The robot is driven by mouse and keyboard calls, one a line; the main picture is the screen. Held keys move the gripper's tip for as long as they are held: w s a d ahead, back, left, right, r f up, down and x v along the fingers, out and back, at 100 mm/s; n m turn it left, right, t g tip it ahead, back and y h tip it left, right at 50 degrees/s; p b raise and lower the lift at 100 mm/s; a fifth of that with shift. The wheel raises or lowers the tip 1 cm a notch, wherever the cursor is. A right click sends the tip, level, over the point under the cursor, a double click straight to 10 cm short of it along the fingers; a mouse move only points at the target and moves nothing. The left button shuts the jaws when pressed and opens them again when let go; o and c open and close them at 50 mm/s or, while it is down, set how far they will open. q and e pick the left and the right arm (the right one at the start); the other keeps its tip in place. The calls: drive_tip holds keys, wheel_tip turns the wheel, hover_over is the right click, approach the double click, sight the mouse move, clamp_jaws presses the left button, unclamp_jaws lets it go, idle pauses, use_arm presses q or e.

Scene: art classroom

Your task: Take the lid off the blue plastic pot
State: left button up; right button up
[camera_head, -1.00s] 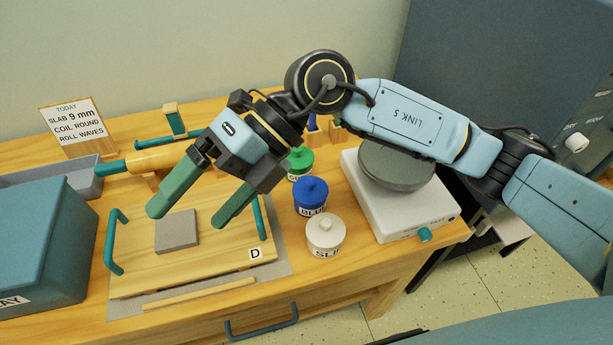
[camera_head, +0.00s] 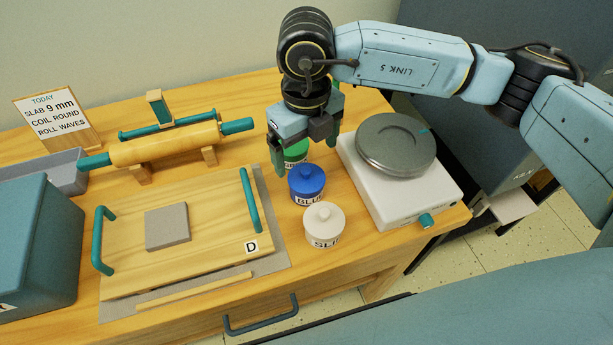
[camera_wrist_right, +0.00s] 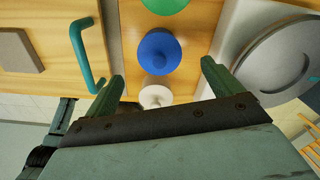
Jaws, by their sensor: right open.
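The blue pot (camera_head: 308,192) stands upright on the wooden table, with its knobbed blue lid (camera_head: 306,177) seated on top. In the wrist view the lid (camera_wrist_right: 158,52) shows from above, round with a small knob. My right gripper (camera_head: 304,153) is open and empty, pointing down above and slightly behind the blue pot, near the green pot (camera_head: 295,152), which it partly hides. In the wrist view the fingertips (camera_wrist_right: 163,72) are spread to either side of the pot row, apart from the blue lid. My left gripper is not in view.
A white pot (camera_head: 324,223) stands close in front of the blue one. A white scale (camera_head: 402,205) with a grey round plate is to the right. A board (camera_head: 215,262) with teal handles and a grey slab (camera_head: 167,226) lies left. A rolling pin (camera_head: 165,146) rests behind it.

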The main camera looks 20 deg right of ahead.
sight(306, 168)
drive_tip(key=shift+f+b, duration=0.4)
drive_tip(key=shift+f, duration=2.4)
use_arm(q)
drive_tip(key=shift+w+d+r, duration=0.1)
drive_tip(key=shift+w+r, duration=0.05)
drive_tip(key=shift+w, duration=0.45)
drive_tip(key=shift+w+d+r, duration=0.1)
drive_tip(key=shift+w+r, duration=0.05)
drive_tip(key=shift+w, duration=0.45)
use_arm(e)
drive_tip(key=shift+c, duration=0.4)
drive_tip(key=c, duration=1)
